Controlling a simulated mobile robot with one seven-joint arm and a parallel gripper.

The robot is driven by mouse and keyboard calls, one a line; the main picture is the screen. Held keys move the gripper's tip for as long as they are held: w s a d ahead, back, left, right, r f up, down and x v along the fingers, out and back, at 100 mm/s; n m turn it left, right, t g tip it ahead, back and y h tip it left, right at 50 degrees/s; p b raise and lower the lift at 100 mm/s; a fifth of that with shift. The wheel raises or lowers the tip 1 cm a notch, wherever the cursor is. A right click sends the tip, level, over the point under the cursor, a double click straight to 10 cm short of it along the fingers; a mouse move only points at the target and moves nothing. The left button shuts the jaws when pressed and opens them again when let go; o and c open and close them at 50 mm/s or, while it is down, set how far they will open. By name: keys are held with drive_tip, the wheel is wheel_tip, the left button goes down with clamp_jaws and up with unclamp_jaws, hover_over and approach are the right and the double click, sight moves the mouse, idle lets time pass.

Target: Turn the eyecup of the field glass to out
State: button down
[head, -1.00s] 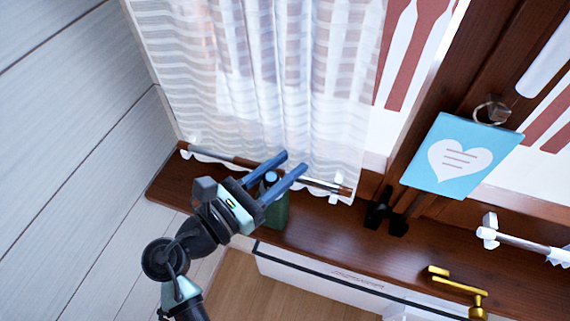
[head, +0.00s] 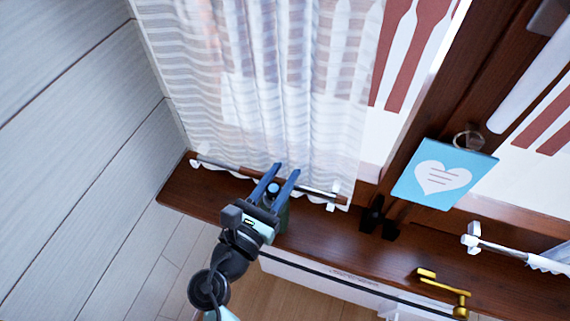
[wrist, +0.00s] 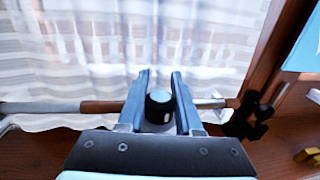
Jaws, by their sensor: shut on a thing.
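The field glass (head: 284,217) is a dark green upright body on the brown window sill, mostly hidden behind my gripper. Its eyecup (wrist: 159,104) is a short black cylinder with a pale blue top, facing up; it also shows in the head view (head: 273,188). My gripper (head: 286,170) has its two blue fingers on either side of the eyecup and is shut on it. In the wrist view my gripper (wrist: 160,80) has its fingertips reaching past the eyecup toward the curtain. The eyecup's lower part is hidden, and I cannot tell how far it is turned.
A sheer white curtain (head: 260,90) hangs behind, with a rod (head: 225,168) along its lower edge close to the fingers. Right of it are black clips (head: 378,218), a blue heart card (head: 445,174) and a brass handle (head: 445,290). The sill (head: 330,238) between is clear.

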sight(269, 185)
drive_tip(key=shift+s+a+n+g+y+b, duration=0.1)
drive_tip(key=shift+a+n+g+y+b, duration=0.4)
drive_tip(key=shift+n+y, duration=2.4)
drive_tip(key=shift+a+n+g+y+b, duration=0.2)
drive_tip(key=shift+a+n+y, duration=0.45)
drive_tip(key=shift+n+y, duration=2.3)
drive_tip(key=shift+s+a+n+g+y+b, duration=0.1)
drive_tip(key=shift+a+n+g+y+b, duration=0.8)
drive_tip(key=shift+y, duration=3.65)
drive_tip(key=shift+d+n+t+p, duration=0.35)
drive_tip(key=shift+t+p, duration=0.15)
drive_tip(key=shift+t, duration=0.1)
drive_tip(key=c, duration=0.6)
unclamp_jaws()
drive_tip(key=b+v, duration=0.1)
drive_tip(key=v, duration=1.2)
